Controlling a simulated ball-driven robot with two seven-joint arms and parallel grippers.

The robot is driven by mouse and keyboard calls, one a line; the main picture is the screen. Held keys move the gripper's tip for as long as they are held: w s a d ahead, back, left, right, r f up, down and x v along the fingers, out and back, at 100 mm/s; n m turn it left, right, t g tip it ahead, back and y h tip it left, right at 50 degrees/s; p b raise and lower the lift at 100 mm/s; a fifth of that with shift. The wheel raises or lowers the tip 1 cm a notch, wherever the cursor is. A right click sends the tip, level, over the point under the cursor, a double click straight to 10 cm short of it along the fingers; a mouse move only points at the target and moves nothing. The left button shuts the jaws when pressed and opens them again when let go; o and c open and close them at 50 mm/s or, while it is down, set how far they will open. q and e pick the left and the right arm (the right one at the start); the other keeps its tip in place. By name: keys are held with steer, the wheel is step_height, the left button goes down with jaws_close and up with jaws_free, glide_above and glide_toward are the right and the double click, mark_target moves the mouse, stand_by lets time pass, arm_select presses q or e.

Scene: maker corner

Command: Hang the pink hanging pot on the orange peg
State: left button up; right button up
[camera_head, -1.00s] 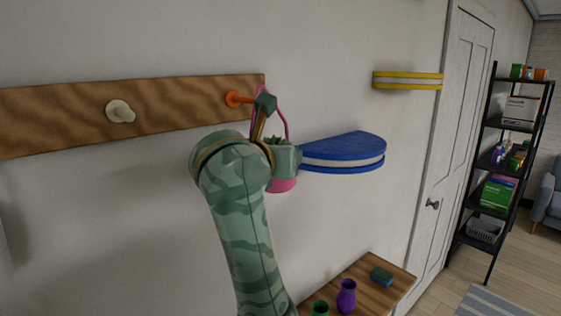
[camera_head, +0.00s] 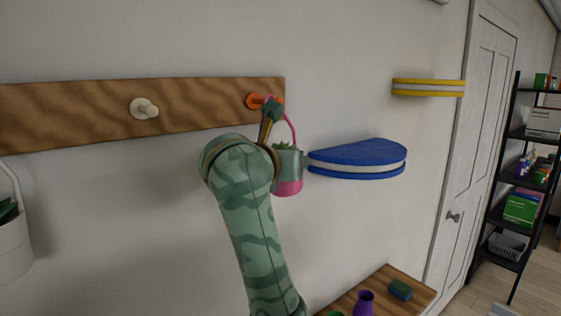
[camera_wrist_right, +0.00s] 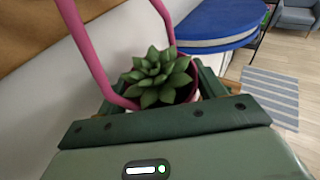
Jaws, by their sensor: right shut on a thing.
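The pink hanging pot (camera_head: 289,188) holds a green succulent (camera_wrist_right: 158,76) and has a tall pink handle loop (camera_head: 292,128). My right gripper (camera_head: 287,163) is shut on the pot's body, with the fingers on either side of it in the right wrist view. The pot is upright, just below and right of the orange peg (camera_head: 253,101) on the wall board. The top of the loop overlaps the peg's outer end in the head view. A dark part of my arm partly covers this spot, so I cannot tell whether the loop is around the peg. My left gripper is out of view.
The wooden board (camera_head: 200,105) also bears a cream peg (camera_head: 144,108). A white hanging pot (camera_head: 12,245) is at the left edge. A blue shelf (camera_head: 358,153) juts out close right of the pot. A yellow shelf (camera_head: 428,88) is higher right. A wooden surface (camera_head: 388,298) is below.

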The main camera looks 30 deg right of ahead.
steer(key=shift+f, duration=0.1)
steer(key=o, duration=1.3)
steer(key=shift+d, duration=0.15)
